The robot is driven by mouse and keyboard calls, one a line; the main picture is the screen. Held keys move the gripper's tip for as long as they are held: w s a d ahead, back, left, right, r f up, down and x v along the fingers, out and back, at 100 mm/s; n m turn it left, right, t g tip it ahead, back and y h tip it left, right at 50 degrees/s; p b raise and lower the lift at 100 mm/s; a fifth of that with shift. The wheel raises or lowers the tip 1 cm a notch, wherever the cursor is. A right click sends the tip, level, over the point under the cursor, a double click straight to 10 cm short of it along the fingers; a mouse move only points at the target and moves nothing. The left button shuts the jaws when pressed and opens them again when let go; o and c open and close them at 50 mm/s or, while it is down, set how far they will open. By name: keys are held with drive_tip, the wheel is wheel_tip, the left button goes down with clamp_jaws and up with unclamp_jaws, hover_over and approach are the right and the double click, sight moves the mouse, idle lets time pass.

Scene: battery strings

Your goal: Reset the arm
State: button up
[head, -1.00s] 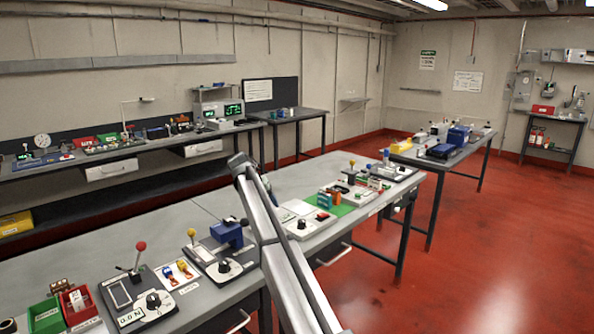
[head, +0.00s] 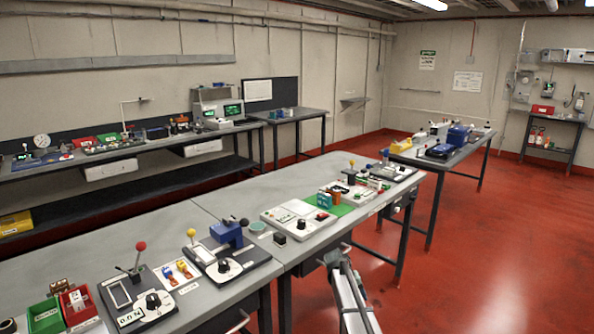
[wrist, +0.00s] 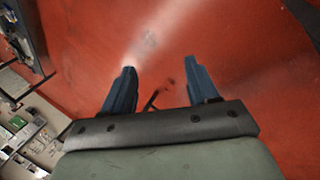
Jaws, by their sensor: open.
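My gripper (wrist: 162,80) shows in the wrist view with its two dark blue fingers apart and nothing between them. Red floor lies beyond the fingertips. In the head view my arm shows at the lower middle, in front of the near workbench (head: 150,230), low beside its front edge. My gripper's fingers cannot be made out in the head view.
The near bench carries test devices, a blue clamp-like block (head: 228,233), a green mat (head: 338,209) and red and green bins (head: 76,304). A second table (head: 470,150) stands at the right. Open red floor (head: 470,260) lies at the lower right.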

drive_tip(key=s+a+f+g+y, duration=0.1)
drive_tip(key=s+f+g, duration=0.1)
drive_tip(key=s+f, duration=1.1)
drive_tip(key=s+f+g+y, duration=0.2)
drive_tip(key=s+f, duration=0.8)
drive_tip(key=s, duration=0.8)
drive_tip(key=s+a+f+g+y, duration=0.1)
drive_tip(key=s+f, duration=0.1)
drive_tip(key=s, duration=1.3)
drive_tip(key=s+a+f+g+y, duration=0.1)
drive_tip(key=s+a+f+g, duration=0.1)
drive_tip(key=s, duration=1.4)
drive_tip(key=shift+s+a+f+g, duration=0.15)
drive_tip(key=shift+a+f+g, duration=0.05)
drive_tip(key=shift+f+g, duration=0.1)
